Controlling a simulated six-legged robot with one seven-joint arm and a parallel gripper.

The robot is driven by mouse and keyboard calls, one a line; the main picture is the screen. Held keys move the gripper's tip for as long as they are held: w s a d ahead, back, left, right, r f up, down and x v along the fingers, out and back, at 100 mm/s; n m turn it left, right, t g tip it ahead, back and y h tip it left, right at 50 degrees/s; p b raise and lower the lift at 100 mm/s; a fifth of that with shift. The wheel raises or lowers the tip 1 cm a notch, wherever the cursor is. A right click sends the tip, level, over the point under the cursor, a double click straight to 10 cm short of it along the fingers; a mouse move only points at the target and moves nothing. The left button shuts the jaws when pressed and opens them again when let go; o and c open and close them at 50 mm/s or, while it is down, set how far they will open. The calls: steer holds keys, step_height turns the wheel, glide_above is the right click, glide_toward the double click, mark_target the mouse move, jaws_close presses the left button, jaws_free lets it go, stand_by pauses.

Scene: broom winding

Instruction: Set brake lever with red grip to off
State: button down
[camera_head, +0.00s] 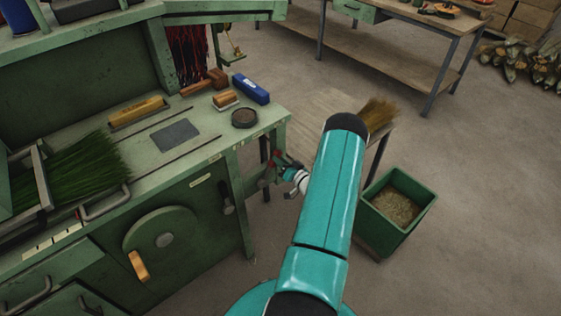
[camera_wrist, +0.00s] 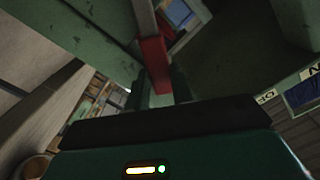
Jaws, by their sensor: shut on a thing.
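The brake lever shows in the wrist view as a grey bar with a red grip (camera_wrist: 153,62) at its end. My gripper (camera_wrist: 160,90) is shut on the red grip, with a finger on each side of it. In the head view the gripper (camera_head: 277,168) is at the right end of the green bench, below its top. My teal arm partly covers this area, and a little red shows there. In the wrist view pale labels with partly cut-off lettering (camera_wrist: 266,97) lie to the right of the lever. The lever's exact setting cannot be told.
The green bench (camera_head: 190,150) with a handwheel (camera_head: 160,240) and a black-handled lever (camera_head: 227,205) stands to the left. A green bin (camera_head: 400,205) and a small table with a broom head (camera_head: 378,113) stand to the right.

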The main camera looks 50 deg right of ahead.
steer(key=shift+w+a+r+n, duration=0.15)
steer(key=shift+a+r+n, duration=0.15)
steer(key=shift+a+n, duration=0.3)
steer(key=shift+w+a+r+n, duration=0.1)
steer(key=shift+a+r+n, duration=0.2)
steer(key=shift+a+n, duration=0.3)
steer(key=shift+w+a+r+n, duration=0.15)
steer(key=shift+a+r+n, duration=0.15)
steer(key=shift+a+n, duration=0.3)
steer(key=shift+w+a+r+n, duration=0.15)
steer(key=shift+w+a+n, duration=0.05)
steer(key=shift+a+n, duration=0.75)
steer(key=shift+w+a+r+n, duration=0.1)
steer(key=shift+w+a+n, duration=0.1)
steer(key=shift+a+n, duration=0.7)
steer(key=shift+a, duration=0.1)
steer(key=c, duration=1.2)
jaws_free()
